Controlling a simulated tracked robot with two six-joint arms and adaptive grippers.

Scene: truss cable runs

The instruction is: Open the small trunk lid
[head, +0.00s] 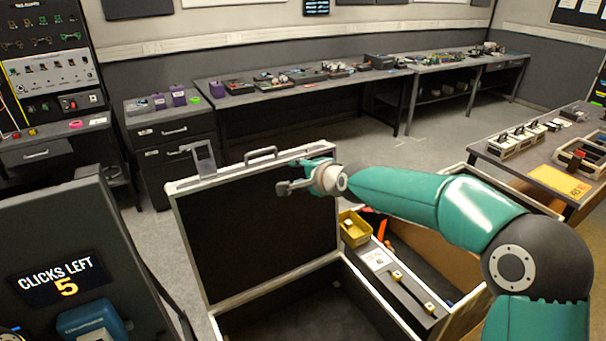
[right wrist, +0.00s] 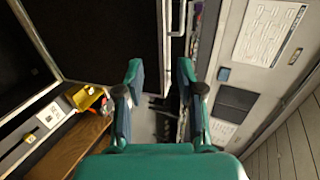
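The trunk stands open in the head view, its lid (head: 258,228) raised nearly upright. The lid has a dark inner face, a silver frame and a handle (head: 260,153) on its top edge. The trunk's lower part (head: 300,318) is dark inside and cut off by the picture's bottom. My right gripper (head: 298,176) is at the lid's upper right edge, fingers apart. The right wrist view shows its open fingers (right wrist: 161,75) with nothing held between them; a silver-framed dark panel (right wrist: 105,35) lies beyond. I cannot tell whether it touches the lid. My left gripper is not in view.
A second open case with a yellow bin (head: 354,229) and a tray stands right of the trunk, under my right arm. A screen reading "CLICKS LEFT 5" (head: 62,280) is at the lower left. Workbenches (head: 310,92) line the back wall. Grey floor (head: 352,150) is clear between.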

